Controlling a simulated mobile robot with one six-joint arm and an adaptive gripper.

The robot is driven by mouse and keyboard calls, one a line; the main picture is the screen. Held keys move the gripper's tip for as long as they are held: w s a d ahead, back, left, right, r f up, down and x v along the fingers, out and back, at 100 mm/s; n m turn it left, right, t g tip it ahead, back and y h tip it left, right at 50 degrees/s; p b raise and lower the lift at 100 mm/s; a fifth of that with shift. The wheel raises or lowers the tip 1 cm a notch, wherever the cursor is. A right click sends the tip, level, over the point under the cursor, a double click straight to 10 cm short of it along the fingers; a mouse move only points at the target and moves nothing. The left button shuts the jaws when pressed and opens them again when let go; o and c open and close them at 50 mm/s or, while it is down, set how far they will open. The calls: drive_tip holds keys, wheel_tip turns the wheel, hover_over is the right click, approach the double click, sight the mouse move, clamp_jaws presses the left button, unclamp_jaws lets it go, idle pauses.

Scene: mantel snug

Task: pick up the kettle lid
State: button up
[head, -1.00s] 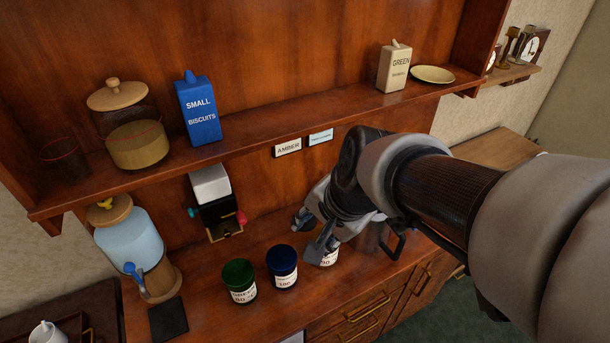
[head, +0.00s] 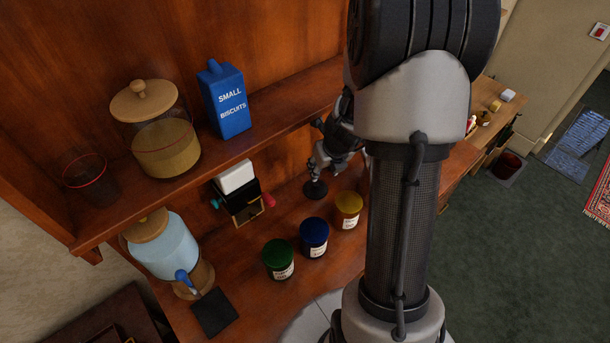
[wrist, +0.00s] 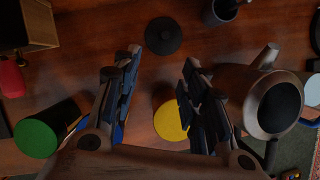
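The kettle lid, a dark round disc with a small knob (head: 315,189), lies flat on the wooden counter, just below my gripper (head: 322,170) in the head view. In the wrist view the lid (wrist: 163,35) is ahead of my gripper (wrist: 158,62), centred between the fingers and apart from them. The fingers are spread with nothing between them. A metallic kettle (wrist: 235,88) with a dark round top and a short spout stands right of the fingers in the wrist view. In the head view my arm hides the kettle.
Green (head: 278,259), blue (head: 314,237) and yellow (head: 348,210) canisters stand in a row near the lid. A black-and-white dispenser (head: 240,195) stands against the back panel. The shelf (head: 290,97) runs above the counter. A dark cup (wrist: 220,12) is near the lid.

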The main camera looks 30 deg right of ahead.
drive_tip(key=b, duration=0.7)
approach(316, 184)
drive_tip(key=f, duration=0.2)
drive_tip(key=shift+w+a+f, duration=0.3)
drive_tip(key=shift+w+f, duration=0.05)
drive_tip(key=shift+w, duration=0.05)
drive_tip(key=shift+d+b+x, duration=0.2)
drive_tip(key=shift+b+x, duration=0.6)
drive_tip(key=shift+x, duration=0.7)
drive_tip(key=shift+d+b+x, duration=0.25)
drive_tip(key=shift+b+x, duration=0.5)
drive_tip(key=shift+x, duration=0.8)
drive_tip(key=shift+w+r, duration=0.1)
drive_tip(key=shift+r, duration=0.1)
drive_tip(key=shift+c, duration=0.6)
clamp_jaws()
